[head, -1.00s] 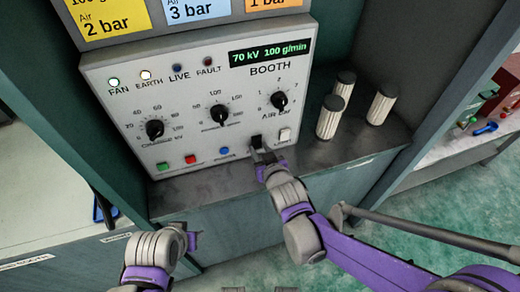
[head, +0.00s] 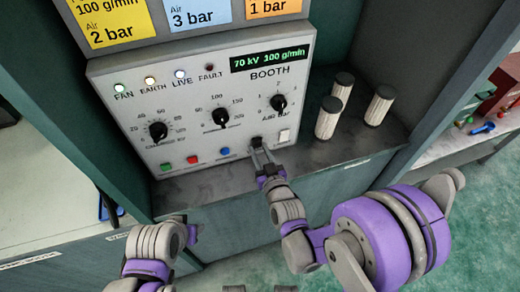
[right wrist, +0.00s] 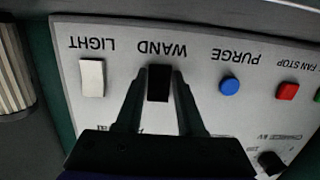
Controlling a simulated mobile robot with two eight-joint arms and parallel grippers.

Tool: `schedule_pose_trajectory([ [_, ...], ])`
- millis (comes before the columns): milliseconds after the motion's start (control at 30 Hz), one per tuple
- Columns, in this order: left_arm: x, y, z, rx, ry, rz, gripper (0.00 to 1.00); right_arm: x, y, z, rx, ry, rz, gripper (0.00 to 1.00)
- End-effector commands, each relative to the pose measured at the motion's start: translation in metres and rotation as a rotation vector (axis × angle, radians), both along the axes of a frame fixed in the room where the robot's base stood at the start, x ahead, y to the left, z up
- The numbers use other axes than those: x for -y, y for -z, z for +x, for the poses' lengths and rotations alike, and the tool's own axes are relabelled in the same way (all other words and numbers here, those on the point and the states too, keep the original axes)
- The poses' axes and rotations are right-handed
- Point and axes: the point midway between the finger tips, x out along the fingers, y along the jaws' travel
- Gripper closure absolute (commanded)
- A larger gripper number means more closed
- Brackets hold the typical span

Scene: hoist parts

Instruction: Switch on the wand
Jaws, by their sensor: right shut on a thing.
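The black wand switch (head: 256,142) sits low on the grey booth panel (head: 190,172). In the right wrist view, the black rocker (right wrist: 158,80) is under the upside-down word WAND. My right gripper (head: 259,153) has its fingers on either side of the switch and is shut on it; the fingertips (right wrist: 159,88) hide part of its sides. The LIVE lamp (head: 180,75) is lit, as are the FAN and EARTH lamps; the FAULT lamp (head: 210,68) is dark. My left gripper (head: 191,234) is low in the head view, away from the panel, its jaws unclear.
The white LIGHT switch (head: 284,136) is right beside the wand switch. Blue PURGE (head: 226,152), red (head: 194,159) and green (head: 166,167) buttons lie to the left. Several pleated filters (head: 328,118) stand on the ledge to the right. The panel display (head: 268,58) reads 70 kV 100 g/min.

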Motion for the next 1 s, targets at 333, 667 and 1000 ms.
schedule_pose_trajectory([
  [333,0.0,0.001,0.0,0.0,0.0,0.0,0.5,0.0,0.0,0.0,0.002,0.0,0.001,0.38],
  [667,0.0,0.001,0.0,0.0,0.0,0.0,0.5,0.0,0.0,-0.001,0.001,0.0,0.0,0.32],
  [1000,0.0,0.008,-0.001,-0.003,0.0,0.0,0.5,0.016,-0.006,-0.049,0.001,0.0,0.0,0.32],
])
